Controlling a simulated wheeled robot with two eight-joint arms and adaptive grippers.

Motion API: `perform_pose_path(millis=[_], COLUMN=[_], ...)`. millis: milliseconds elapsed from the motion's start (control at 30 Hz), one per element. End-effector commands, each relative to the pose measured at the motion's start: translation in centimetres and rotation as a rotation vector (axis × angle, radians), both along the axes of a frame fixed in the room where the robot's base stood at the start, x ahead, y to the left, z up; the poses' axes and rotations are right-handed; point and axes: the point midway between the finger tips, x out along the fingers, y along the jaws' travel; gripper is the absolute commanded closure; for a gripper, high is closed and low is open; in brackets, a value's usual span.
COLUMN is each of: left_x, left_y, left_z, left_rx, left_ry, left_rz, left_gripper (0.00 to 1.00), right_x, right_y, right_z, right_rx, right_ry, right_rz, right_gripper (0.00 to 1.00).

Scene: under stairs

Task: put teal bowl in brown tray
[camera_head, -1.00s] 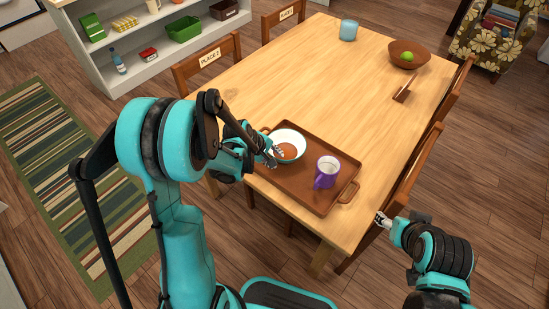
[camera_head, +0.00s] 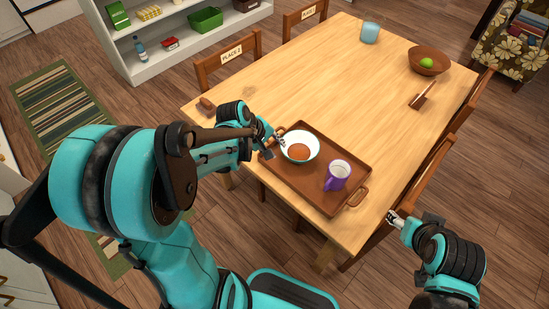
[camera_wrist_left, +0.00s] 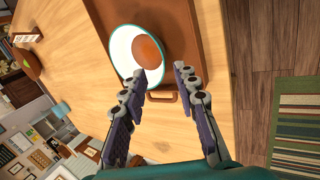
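The teal bowl (camera_head: 313,152) has a white inside with something round and brown in it. It stands upright inside the brown tray (camera_head: 305,188), towards the tray's far left end. The bowl also shows in the left wrist view (camera_wrist_left: 122,48). My left gripper (camera_head: 280,143) is at the bowl's left rim. In the left wrist view its fingers (camera_wrist_left: 160,72) are apart, with the rim showing beyond them and nothing clearly clamped between. I cannot tell if a fingertip touches the rim. My right gripper (camera_head: 392,217) is off the table's right edge, too small to read.
A blue cup (camera_head: 370,32), a wooden bowl (camera_head: 429,61) with green fruit and a small brown stand (camera_head: 422,97) are farther back. Chairs line the table. The table's middle (camera_head: 330,85) is clear.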

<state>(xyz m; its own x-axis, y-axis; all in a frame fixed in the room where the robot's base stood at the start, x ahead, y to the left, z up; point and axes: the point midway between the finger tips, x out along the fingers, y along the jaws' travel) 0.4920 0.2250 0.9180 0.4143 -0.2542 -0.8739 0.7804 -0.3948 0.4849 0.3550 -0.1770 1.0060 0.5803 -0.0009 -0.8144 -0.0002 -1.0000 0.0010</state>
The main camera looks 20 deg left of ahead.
Motion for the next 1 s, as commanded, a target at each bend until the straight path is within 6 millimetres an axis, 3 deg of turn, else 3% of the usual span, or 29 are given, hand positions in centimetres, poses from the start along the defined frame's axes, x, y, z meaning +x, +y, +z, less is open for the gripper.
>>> perform_pose_path(millis=[300, 500, 700, 1000], left_x=[-7.4, -11.7, -13.6, -13.7], left_y=[-3.5, -4.4, -4.6, -4.6], left_z=[6.5, 8.3, 8.7, 8.8], left_rx=[0.399, 0.639, 0.763, 0.779], left_ry=[-0.166, -0.256, -0.299, -0.305], left_rz=[-0.451, -0.721, -0.858, -0.876], left_gripper=[0.70, 0.70, 0.70, 0.70], right_x=[0.0, 0.0, 0.0, 0.0], right_y=[0.0, 0.0, 0.0, 0.0], right_z=[0.0, 0.0, 0.0, 0.0], right_rx=[0.000, 0.000, 0.000, 0.000], right_ry=[0.000, 0.000, 0.000, 0.000], right_rz=[0.000, 0.000, 0.000, 0.000], right_gripper=[0.42, 0.42, 0.42, 0.42])
